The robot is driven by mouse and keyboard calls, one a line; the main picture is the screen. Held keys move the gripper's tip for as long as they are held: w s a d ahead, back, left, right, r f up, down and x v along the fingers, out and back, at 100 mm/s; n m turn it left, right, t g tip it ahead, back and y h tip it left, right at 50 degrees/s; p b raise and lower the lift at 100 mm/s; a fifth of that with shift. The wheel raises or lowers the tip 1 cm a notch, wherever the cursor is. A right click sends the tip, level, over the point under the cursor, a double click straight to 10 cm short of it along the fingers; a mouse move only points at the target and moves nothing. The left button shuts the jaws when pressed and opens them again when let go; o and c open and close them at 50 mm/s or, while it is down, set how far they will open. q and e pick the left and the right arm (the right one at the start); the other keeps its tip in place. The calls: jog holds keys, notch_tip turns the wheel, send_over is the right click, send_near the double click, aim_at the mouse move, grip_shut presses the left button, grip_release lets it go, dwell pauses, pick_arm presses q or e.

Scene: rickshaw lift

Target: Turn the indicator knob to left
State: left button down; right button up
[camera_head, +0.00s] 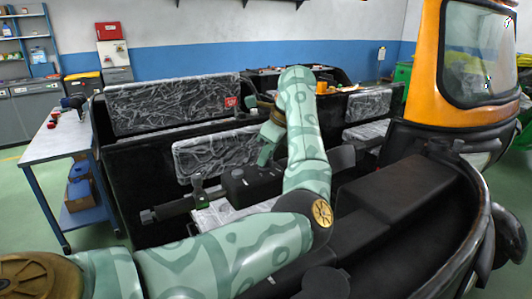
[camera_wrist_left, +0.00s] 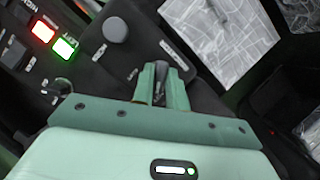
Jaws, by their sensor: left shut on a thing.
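My left gripper (camera_wrist_left: 162,86) is shut on a small dark knob (camera_wrist_left: 160,68), seemingly the indicator knob, on the black control panel (camera_wrist_left: 96,68). Only the knob's top shows between the green fingertips; the rest is hidden. Small white labels lie on either side of it, too small to read. A second, round grey knob (camera_wrist_left: 116,30) stands apart, up and to the left, untouched. In the head view my left gripper (camera_head: 264,158) reaches down to the black panel box (camera_head: 246,187) inside the rickshaw; the knob cannot be made out there. My right gripper is not in view.
A red-lit switch (camera_wrist_left: 43,32) and a green-lit switch (camera_wrist_left: 64,47) sit left of the knobs. Plastic-wrapped seats (camera_head: 172,105) stand behind the panel. A workbench (camera_head: 60,140) is at the left, and the orange windshield frame (camera_head: 428,85) at the right.

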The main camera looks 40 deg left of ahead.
pick_arm(q)
jog(key=shift+n, duration=0.4)
jog(key=c, duration=1.4)
grip_release()
jog(key=p+v, duration=0.4)
jog(key=v, duration=1.2)
jog(key=shift+w+p, duration=0.3)
jog(key=shift+d, duration=0.1)
